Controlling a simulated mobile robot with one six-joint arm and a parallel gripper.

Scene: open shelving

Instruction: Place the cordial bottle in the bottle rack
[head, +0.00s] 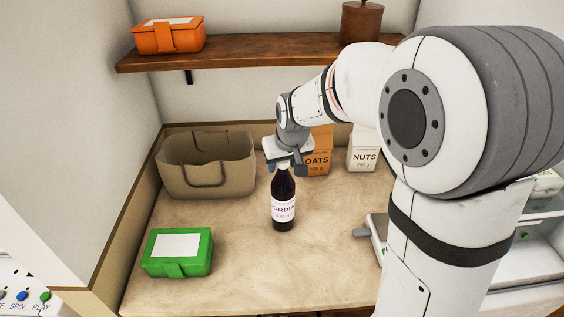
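The cordial bottle (283,205) is dark with a pale label and is upright over the middle of the counter. I cannot tell whether its base touches the counter. My gripper (286,166) points down at the bottle's top, with a finger on each side of the neck and cap. Whether the fingers press on the bottle or stand slightly apart from it is too small to tell. No bottle rack can be made out in the head view. My arm hides part of the right side.
A beige bag (230,172) stands left of the bottle, and a green box (177,262) lies at front left. An oats carton (319,160) and a nuts carton (362,158) stand behind. The wooden shelf (250,50) above holds an orange box (168,37) and a brown canister (361,22).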

